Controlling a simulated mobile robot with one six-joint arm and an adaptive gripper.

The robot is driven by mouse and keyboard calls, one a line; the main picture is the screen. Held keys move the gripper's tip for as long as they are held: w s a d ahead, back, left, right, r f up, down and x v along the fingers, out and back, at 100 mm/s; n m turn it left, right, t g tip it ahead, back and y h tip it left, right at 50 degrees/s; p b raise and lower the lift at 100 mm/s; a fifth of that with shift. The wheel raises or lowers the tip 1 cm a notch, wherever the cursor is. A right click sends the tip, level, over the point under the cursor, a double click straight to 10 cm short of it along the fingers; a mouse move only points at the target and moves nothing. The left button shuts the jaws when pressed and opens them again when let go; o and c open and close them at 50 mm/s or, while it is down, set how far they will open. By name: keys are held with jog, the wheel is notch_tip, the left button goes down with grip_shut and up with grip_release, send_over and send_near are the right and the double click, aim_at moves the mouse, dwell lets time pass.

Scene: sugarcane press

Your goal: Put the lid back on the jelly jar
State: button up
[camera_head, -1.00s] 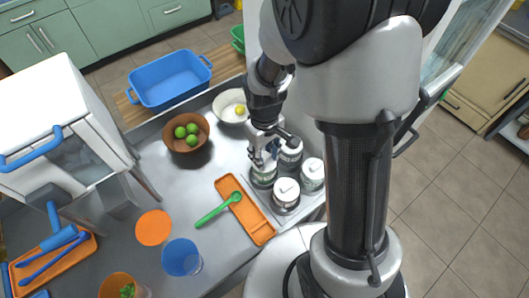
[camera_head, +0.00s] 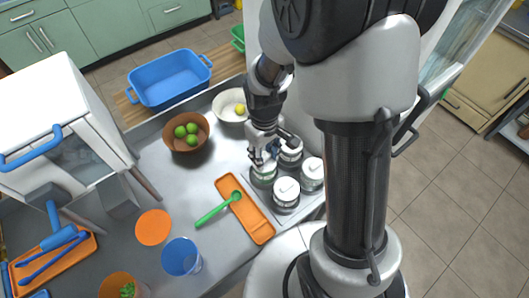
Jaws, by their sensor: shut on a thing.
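Several glass jars stand close together in a rack at the right end of the metal counter. My gripper (camera_head: 263,158) points down over the left jar (camera_head: 263,179) of the group. It is shut on a lid, mostly hidden by the fingers, right at that jar's mouth; I cannot tell whether the lid is fully seated. The other jars wear pale knobbed lids: a front jar (camera_head: 286,196), a right jar (camera_head: 312,174) and a back jar (camera_head: 291,152) partly behind my gripper. I cannot read which one holds jelly.
An orange tray (camera_head: 262,233) with a green spoon (camera_head: 218,208) lies left of the jars. A brown bowl (camera_head: 173,140) of limes and a white bowl (camera_head: 223,113) with a yellow fruit stand behind. A blue cup (camera_head: 182,257) and orange disc (camera_head: 153,227) are further left.

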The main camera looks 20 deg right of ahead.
jog(key=o, duration=0.9)
jog(key=o, duration=0.5)
jog(key=shift+c, duration=0.2)
jog(key=shift+r+p, duration=2.95)
jog(key=shift+r, duration=0.6)
jog(key=shift+c, duration=0.3)
